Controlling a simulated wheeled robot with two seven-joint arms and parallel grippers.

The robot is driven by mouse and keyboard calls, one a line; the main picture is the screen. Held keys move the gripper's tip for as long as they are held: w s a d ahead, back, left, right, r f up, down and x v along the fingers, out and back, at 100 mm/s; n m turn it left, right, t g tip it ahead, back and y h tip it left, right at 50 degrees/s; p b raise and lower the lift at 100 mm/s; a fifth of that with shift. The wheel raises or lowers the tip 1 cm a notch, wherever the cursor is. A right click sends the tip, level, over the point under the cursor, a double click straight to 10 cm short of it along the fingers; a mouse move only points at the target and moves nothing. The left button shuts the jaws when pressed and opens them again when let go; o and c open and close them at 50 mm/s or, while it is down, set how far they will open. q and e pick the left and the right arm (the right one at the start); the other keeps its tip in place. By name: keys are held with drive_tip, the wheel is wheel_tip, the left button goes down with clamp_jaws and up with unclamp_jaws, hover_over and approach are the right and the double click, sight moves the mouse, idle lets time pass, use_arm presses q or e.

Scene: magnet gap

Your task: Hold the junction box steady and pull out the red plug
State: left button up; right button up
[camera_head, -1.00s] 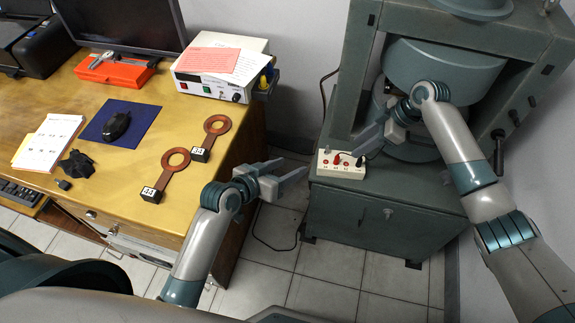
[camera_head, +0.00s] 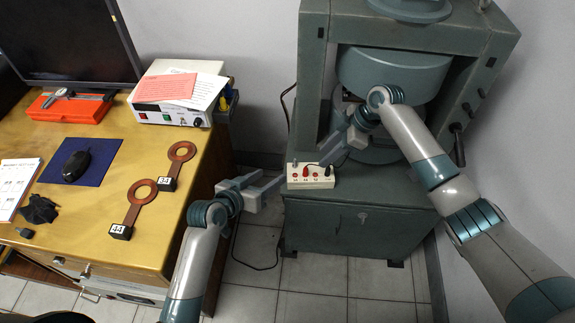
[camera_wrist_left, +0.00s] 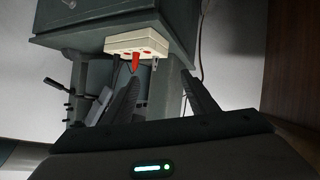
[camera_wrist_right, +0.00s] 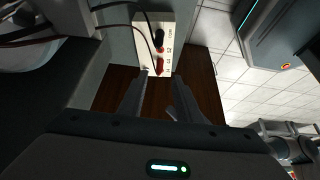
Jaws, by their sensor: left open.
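The junction box (camera_head: 318,182) is a small cream block with several sockets, near the front left edge of the grey-green cabinet's ledge. The red plug (camera_head: 305,171) stands in it; the left wrist view shows box (camera_wrist_left: 150,42) and plug (camera_wrist_left: 135,62) too. My left gripper (camera_head: 273,178) is open and empty, just left of the box. My right gripper (camera_head: 328,154) is above and right of the box, pointing down toward it. In the right wrist view its fingers (camera_wrist_right: 161,80) are apart, with the red plug (camera_wrist_right: 160,66) just beyond the tips. Contact there is not clear.
Dark plugs and cables (camera_wrist_right: 110,27) run from the box. The magnet cabinet (camera_head: 350,225) rises behind it. A wooden desk (camera_head: 80,225) on the left holds a mouse, two copper ring probes and a white power unit (camera_head: 180,98). Tiled floor lies between desk and cabinet.

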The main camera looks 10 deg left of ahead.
sight(292, 165)
use_arm(q)
drive_tip(key=x, duration=1.3)
drive_tip(key=c, duration=1.3)
drive_tip(key=shift+c, duration=0.2)
use_arm(e)
drive_tip(key=shift+o, duration=0.5)
use_arm(q)
drive_tip(key=shift+s, duration=0.1)
drive_tip(key=shift+f, duration=0.15)
drive_tip(key=shift+s, duration=0.1)
use_arm(e)
drive_tip(key=a+r+h, duration=0.5)
drive_tip(key=shift+a+r+h, duration=0.15)
drive_tip(key=shift+a+h, duration=0.25)
